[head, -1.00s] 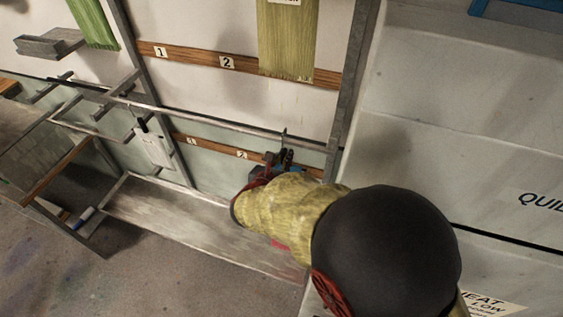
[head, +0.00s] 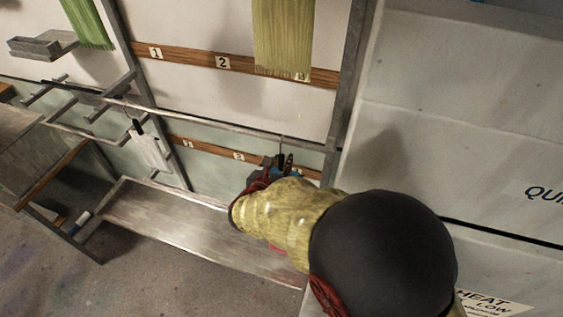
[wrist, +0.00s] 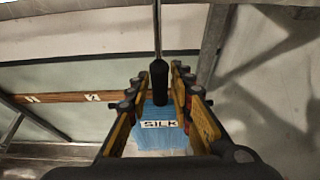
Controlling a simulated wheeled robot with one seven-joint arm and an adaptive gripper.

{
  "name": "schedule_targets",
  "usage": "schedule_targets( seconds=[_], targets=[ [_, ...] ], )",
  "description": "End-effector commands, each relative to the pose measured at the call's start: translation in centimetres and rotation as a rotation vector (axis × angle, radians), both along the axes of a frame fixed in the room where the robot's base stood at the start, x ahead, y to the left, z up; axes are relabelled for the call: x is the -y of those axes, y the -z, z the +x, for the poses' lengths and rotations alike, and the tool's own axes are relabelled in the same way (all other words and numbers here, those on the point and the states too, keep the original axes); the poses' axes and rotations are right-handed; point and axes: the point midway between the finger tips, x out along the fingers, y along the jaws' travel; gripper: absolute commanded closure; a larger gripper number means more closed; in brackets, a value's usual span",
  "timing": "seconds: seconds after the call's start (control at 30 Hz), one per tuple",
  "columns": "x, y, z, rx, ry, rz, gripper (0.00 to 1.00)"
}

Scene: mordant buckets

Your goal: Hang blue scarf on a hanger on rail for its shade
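A metal rail (head: 212,127) runs along the wall in the head view. A thin hanger hook (head: 282,147) stands at the rail near its right end and seems to hang over it. In the wrist view the hanger's black grip (wrist: 160,82) is between the fingers of my gripper (wrist: 160,75), with a gap visible on each side. The blue scarf (wrist: 150,140), with a label reading SILK, shows below the grip between the fingers. In the head view my arm hides most of the scarf. Whether the fingers touch the hanger is hard to see.
A pale item (head: 147,150) hangs further left on the rail. A lower wooden strip (head: 215,152) bears number tags. Green fringed cloths hang above (head: 283,38) and at upper left (head: 88,25). A post (head: 343,100) and a large white cabinet (head: 450,130) stand at right.

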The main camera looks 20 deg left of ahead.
Motion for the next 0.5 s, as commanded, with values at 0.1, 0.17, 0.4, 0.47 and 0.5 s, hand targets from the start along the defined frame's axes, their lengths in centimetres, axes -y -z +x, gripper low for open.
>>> schedule_targets(
  seconds=[0.1, 0.17, 0.4, 0.47, 0.5],
  targets=[
    [0.01, 0.02, -0.01, 0.0, 0.0, 0.0, 0.69],
    [0.01, 0.03, -0.01, 0.0, 0.0, 0.0, 0.66],
    [0.03, 0.09, -0.03, -0.001, 0.0, -0.001, 0.66],
    [0.03, 0.04, -0.14, -0.001, 0.0, -0.001, 0.66],
    [0.01, -0.06, -0.32, -0.001, -0.001, -0.001, 0.66]
  ],
)
